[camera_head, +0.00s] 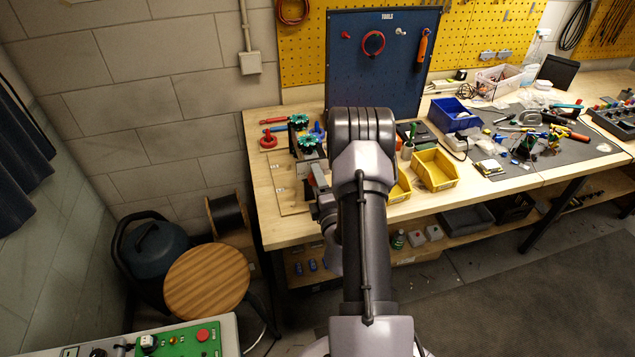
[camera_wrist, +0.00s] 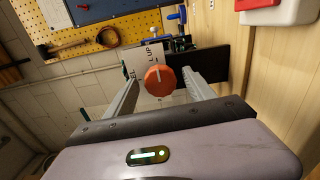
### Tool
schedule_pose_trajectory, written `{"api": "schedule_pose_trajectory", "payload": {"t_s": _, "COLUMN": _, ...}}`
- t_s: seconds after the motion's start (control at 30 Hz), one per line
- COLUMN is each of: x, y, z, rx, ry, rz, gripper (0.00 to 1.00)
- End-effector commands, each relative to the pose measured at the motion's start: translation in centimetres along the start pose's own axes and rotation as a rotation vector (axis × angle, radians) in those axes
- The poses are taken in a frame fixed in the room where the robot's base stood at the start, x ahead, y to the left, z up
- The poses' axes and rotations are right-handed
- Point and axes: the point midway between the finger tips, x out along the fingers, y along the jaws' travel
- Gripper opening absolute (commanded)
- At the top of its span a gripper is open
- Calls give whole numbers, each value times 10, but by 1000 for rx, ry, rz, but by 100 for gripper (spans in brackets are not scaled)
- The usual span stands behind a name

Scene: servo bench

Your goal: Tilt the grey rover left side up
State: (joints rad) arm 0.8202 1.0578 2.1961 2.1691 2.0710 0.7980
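An orange-red round knob (camera_wrist: 160,80) with a white pointer line sits on a white label plate (camera_wrist: 152,54) in the wrist view. Part of its lettering reads "L UP", with "EL" at the left. My gripper (camera_wrist: 160,76) is open. Its fingers stand on either side of the knob, with a visible gap on each side. In the head view my gripper (camera_head: 319,182) is at the bench's front left, partly hidden by my arm. Behind it is a dark shape with green wheels (camera_head: 308,142), probably the rover. Its grey body and tilt cannot be made out.
A red round handle (camera_head: 268,140) stands on the bench at the left. A blue tool panel (camera_head: 375,62) rises behind. A yellow bin (camera_head: 435,169) and a blue bin (camera_head: 454,115) are right of my arm. A round stool (camera_head: 207,281) stands before the bench.

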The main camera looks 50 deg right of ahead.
Motion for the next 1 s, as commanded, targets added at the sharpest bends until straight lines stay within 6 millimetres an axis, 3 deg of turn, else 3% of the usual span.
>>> {"api": "schedule_pose_trajectory", "payload": {"t_s": 0.17, "x": -9, "y": -1, "z": 0, "rx": -1, "ry": 0, "rz": -2, "gripper": 63}}
{"api": "schedule_pose_trajectory", "payload": {"t_s": 0.5, "x": -94, "y": -4, "z": 1, "rx": 5, "ry": -4, "rz": -4, "gripper": 63}}
{"api": "schedule_pose_trajectory", "payload": {"t_s": 0.6, "x": -110, "y": -3, "z": 1, "rx": 2, "ry": -1, "rz": -1, "gripper": 63}}
{"api": "schedule_pose_trajectory", "payload": {"t_s": 0.73, "x": -120, "y": -1, "z": 0, "rx": 0, "ry": -2, "rz": -1, "gripper": 63}}
{"api": "schedule_pose_trajectory", "payload": {"t_s": 1.0, "x": -120, "y": 0, "z": 0, "rx": 0, "ry": 0, "rz": 0, "gripper": 63}}
